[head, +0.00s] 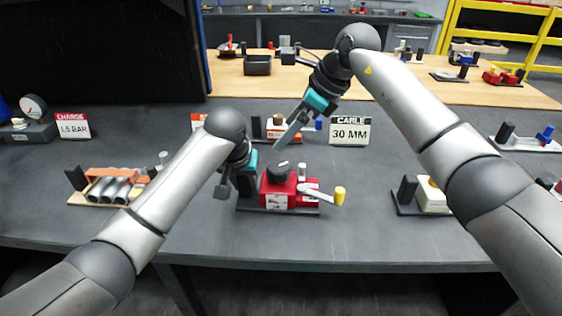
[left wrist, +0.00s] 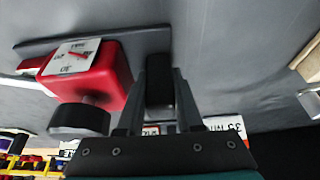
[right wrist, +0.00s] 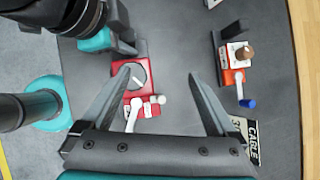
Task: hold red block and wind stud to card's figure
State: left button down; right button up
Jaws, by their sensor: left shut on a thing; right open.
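The red block (head: 276,191) sits on a dark base plate on the grey table, with a round black knob (head: 279,171) on top. Beside the knob are a pale upright stud (head: 302,171) and a grey lever with a yellow end (head: 340,196). My left gripper (head: 234,182) is shut on the black post (left wrist: 160,82) at the plate's left end. In the left wrist view the block carries a white scale (left wrist: 72,57) with a red pointer, too small to read surely. My right gripper (right wrist: 163,76) is open and empty above the block, the knob near one finger. The card (head: 350,131) reads CABLE 30 MM.
A similar orange unit (head: 277,130) stands behind the block. A white unit (head: 432,196) is to the right, and a rack of grey cylinders (head: 113,188) to the left. A CHARGE 1.5 BAR card (head: 74,126) stands far left. The table's front strip is clear.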

aim_at(278, 166)
pick_arm(q)
jog(key=shift+s+f, duration=0.2)
jog(key=shift+f, duration=0.15)
pick_arm(e)
jog(key=s+d+r+n+g+h, duration=0.1)
jog(key=s+d+r+n+g, duration=0.1)
jog(key=s+d+r+g, duration=0.15)
jog(key=shift+t, duration=0.45)
jog(key=x, duration=1.1)
jog(key=shift+w+a+f, duration=0.1)
jog(key=shift+a+f, duration=0.05)
jog(key=shift+a, duration=0.1)
jog(key=shift+c, duration=0.3)
jog(key=shift+h, duration=0.3)
jog(key=c, duration=1.3)
jog(key=shift+m, duration=0.3)
jog(key=m+t, duration=0.1)
jog(key=m, duration=0.1)
jog(key=shift+m, duration=0.4)
pick_arm(q)
jog(key=shift+a, duration=0.1)
pick_arm(e)
jog(key=shift+a+m+t+h, duration=0.15)
jog(key=shift+m+t, duration=0.3)
jog(key=shift+m, duration=0.6)
jog(key=shift+m+t+h, duration=0.25)
jog(key=shift+m+t, duration=0.2)
jog(key=shift+m, duration=0.6)
